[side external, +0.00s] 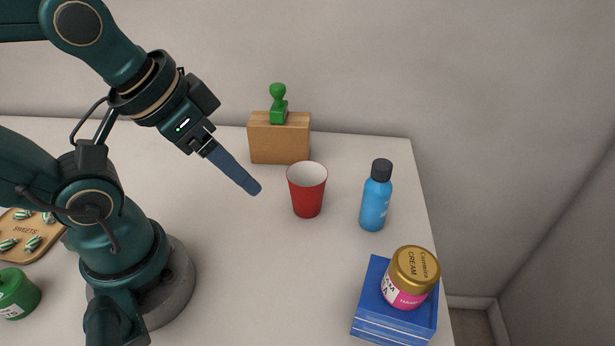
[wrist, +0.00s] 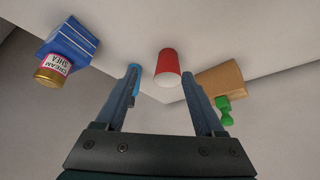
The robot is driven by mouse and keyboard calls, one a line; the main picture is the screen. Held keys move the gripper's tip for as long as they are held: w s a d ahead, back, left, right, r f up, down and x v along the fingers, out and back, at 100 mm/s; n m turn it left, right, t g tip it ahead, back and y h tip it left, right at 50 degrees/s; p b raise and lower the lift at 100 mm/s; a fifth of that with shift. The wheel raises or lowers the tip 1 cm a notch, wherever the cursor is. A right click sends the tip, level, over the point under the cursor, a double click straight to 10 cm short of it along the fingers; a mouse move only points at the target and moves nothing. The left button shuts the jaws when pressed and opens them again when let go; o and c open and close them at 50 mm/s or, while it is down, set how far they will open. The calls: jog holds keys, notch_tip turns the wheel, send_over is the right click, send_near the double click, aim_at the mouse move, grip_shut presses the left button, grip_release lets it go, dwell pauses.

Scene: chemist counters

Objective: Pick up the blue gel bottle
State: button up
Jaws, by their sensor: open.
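The blue gel bottle (side external: 375,201) has a black cap and stands upright on the counter (side external: 240,255), right of the red cup. In the wrist view the bottle (wrist: 134,69) is mostly hidden behind my left-hand finger. My gripper (side external: 256,189) is in the air left of the red cup in the side view, pointing down and to the right, well apart from the bottle. In the wrist view my gripper (wrist: 158,84) has its two fingers spread with nothing between their tips but the background.
A red cup (side external: 307,194) stands between my gripper and the bottle. The counter's right edge is close to the bottle.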

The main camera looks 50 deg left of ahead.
jog(key=o, duration=0.3)
jog(key=t+h, duration=0.2)
jog(key=t, duration=0.1)
send_near(369, 198)
jog(key=w, duration=0.2)
jog(key=w+f+t, duration=0.1)
jog(key=f, duration=0.1)
jog(key=w+d+f+t+y, duration=0.1)
jog(key=w+f, duration=0.1)
jog(key=w+f+n+t+y, duration=0.1)
jog(key=w+f, duration=0.1)
jog(key=shift+d+f+t, duration=0.1)
jog(key=shift+d+t, duration=0.2)
jog(key=shift+d, duration=0.1)
jog(key=shift+w+a+f+t+y, duration=0.2)
jog(key=shift+f+t+y, duration=0.2)
jog(key=shift+f+t, duration=0.2)
jog(key=shift+x, duration=2.5)
